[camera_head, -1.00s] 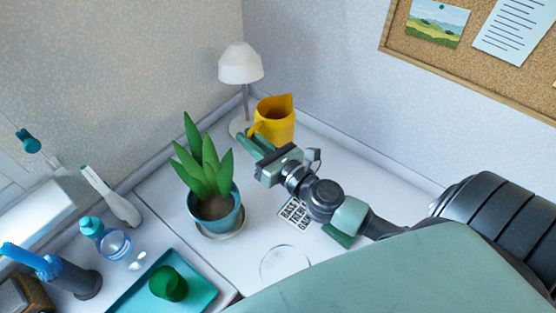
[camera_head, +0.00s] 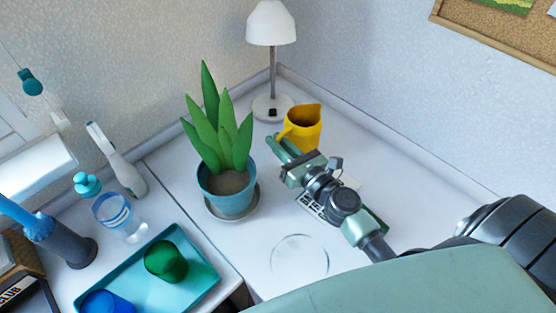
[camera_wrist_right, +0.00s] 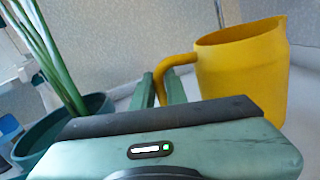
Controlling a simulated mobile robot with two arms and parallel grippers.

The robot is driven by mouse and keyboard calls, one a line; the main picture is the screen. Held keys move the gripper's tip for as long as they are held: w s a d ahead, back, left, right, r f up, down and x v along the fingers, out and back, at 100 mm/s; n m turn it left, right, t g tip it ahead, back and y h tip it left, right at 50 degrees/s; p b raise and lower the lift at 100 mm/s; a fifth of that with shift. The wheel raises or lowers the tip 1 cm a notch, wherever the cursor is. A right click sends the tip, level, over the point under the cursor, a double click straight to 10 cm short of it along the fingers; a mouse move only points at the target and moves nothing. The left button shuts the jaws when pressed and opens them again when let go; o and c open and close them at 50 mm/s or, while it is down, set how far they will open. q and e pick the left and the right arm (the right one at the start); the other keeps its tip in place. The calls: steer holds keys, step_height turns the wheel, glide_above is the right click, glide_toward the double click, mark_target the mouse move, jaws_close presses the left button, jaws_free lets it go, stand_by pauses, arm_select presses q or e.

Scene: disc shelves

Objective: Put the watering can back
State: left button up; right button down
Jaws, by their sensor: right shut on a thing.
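The yellow watering can (camera_head: 304,130) stands upright at the back of the white table, in front of the lamp's right side. It also shows in the right wrist view (camera_wrist_right: 243,70), with its handle toward my fingers. My right gripper (camera_head: 284,146) is shut on the can's handle; its green fingers (camera_wrist_right: 162,90) lie on either side of the handle's lower end. Whether the can's base touches the table is hard to tell. My left gripper is not in view.
A potted plant (camera_head: 228,195) stands on a saucer just left of my right gripper. A white lamp (camera_head: 271,25) stands behind the can. A clear round disc outline (camera_head: 300,258) lies on the table in front. A teal tray (camera_head: 205,268) with cups is at lower left.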

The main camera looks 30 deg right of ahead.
step_height(320, 180, down, 4)
steer(key=b, duration=0.2)
steer(key=shift+f+b, duration=0.2)
steer(key=shift+b, duration=0.15)
steer(key=c, duration=1.8)
jaws_free()
steer(key=shift+f, duration=0.1)
steer(key=shift+c, duration=0.2)
steer(key=o, duration=0.4)
